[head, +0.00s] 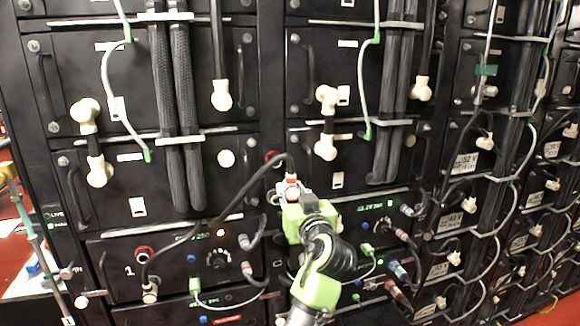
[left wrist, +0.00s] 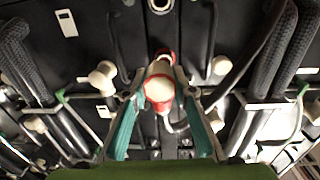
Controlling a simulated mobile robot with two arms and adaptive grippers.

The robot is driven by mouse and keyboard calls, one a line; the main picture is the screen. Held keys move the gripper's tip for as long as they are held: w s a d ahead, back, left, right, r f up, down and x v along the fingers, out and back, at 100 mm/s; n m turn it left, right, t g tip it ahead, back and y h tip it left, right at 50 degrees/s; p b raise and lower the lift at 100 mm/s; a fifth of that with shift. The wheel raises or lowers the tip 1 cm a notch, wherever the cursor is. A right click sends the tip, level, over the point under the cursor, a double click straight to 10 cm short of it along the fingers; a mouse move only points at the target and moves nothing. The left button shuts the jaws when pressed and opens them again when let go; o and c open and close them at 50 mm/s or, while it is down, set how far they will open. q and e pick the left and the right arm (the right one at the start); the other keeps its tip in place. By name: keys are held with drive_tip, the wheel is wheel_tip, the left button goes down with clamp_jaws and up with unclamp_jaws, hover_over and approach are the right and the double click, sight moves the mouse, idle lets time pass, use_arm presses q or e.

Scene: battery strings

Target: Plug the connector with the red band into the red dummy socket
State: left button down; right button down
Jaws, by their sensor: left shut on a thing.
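The cream connector with the red band (head: 291,181) is held in my left gripper (head: 289,193), in front of the gap between two cabinet columns. A black cable runs from it down to the left panel. In the left wrist view the connector (left wrist: 160,92) sits between the teal fingers of the left gripper (left wrist: 161,86), shut on its sides. A dark red round fitting (head: 272,157), likely the red dummy socket, is just up and left of the connector. In the wrist view red shows right behind the connector; whether they touch, I cannot tell. My right gripper is not in view.
Another red-ringed socket (head: 145,254) is on the lower left panel, beside the number 1. Cream elbow connectors (head: 326,98) and thick black cables (head: 175,110) stand out from the cabinets. A grey cable (head: 258,220) hangs left of the gripper.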

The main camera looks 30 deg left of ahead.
use_arm(q)
drive_tip(key=r, duration=0.2)
drive_tip(key=shift+w+a+r, duration=0.2)
drive_tip(key=shift+a+r, duration=0.05)
drive_tip(key=shift+r, duration=0.05)
drive_tip(key=shift+s+a+n+g+y, duration=0.1)
drive_tip(key=shift+s+n+g+y, duration=0.05)
drive_tip(key=shift+n+g+y, duration=0.15)
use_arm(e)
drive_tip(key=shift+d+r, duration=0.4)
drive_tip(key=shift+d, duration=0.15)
use_arm(q)
drive_tip(key=shift+b+x, duration=0.5)
drive_tip(key=shift+x, duration=2.35)
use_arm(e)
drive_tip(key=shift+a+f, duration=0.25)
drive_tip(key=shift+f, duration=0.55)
use_arm(q)
drive_tip(key=shift+r+b, duration=0.1)
drive_tip(key=shift+b, duration=0.35)
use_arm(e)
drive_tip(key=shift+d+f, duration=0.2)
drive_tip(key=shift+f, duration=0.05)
